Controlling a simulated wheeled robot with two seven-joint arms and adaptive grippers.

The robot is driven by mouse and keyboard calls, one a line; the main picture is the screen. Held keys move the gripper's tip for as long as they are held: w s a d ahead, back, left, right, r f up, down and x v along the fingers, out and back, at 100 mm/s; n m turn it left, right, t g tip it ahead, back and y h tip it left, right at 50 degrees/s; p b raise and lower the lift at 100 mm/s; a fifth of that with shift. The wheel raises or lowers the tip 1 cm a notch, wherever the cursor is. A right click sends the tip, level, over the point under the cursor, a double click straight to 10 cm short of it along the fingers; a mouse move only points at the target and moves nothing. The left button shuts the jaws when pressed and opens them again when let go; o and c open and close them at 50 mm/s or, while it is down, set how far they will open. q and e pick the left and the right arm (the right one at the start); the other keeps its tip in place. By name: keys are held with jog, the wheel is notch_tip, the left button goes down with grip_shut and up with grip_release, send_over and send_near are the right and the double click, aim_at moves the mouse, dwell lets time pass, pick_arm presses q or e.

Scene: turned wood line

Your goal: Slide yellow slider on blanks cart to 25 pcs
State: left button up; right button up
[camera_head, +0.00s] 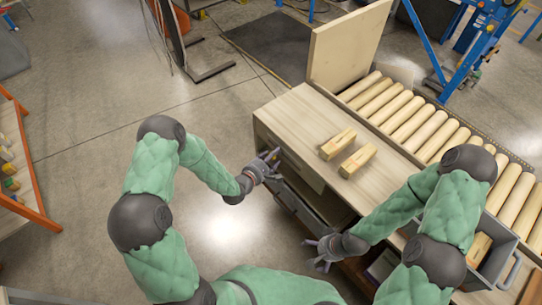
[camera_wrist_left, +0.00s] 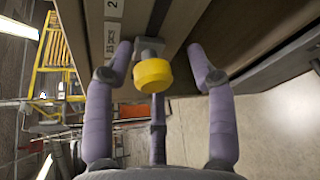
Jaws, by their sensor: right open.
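The yellow slider (camera_wrist_left: 153,75) has a round knob on a grey mount, set on a dark slot in a cart's face. A white label strip (camera_wrist_left: 112,38) with partly readable print runs beside the slot. My left gripper (camera_wrist_left: 160,62) is open, with its fingers spread around the knob and gaps visible at both sides. In the head view my left gripper (camera_head: 272,162) is at the left front edge of the wooden-topped cart (camera_head: 300,118) and hides the slider. My right gripper (camera_head: 322,255) is open and empty near the cart's lower front.
Two wooden blanks (camera_head: 338,144) (camera_head: 357,161) lie on the cart top. A roller conveyor (camera_head: 410,120) runs along the right. A grey bin (camera_head: 496,262) holding a blank is at the lower right. An upright board (camera_head: 345,45) stands behind.

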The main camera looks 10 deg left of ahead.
pick_arm(q)
jog(key=shift+w+r, duration=0.1)
jog(key=shift+a, duration=0.1)
jog(key=v, duration=1.2)
dwell(0.4)
jog(key=s+d+f+m+g+y, duration=0.1)
jog(key=s+d+f+m+g, duration=0.15)
jog(key=f+m+g, duration=0.2)
jog(key=s+d+f+m+g, duration=0.1)
jog(key=s+f+m+g, duration=0.25)
jog(key=f+m, duration=0.25)
jog(key=s+d+f+m+g, duration=0.2)
jog(key=s+m, duration=0.2)
jog(key=s, duration=0.2)
jog(key=s+d+f+m+g, duration=0.2)
jog(key=s+m+g, duration=0.1)
jog(key=s+m, duration=0.2)
jog(key=shift+s+y, duration=0.3)
jog(key=shift+s, duration=0.1)
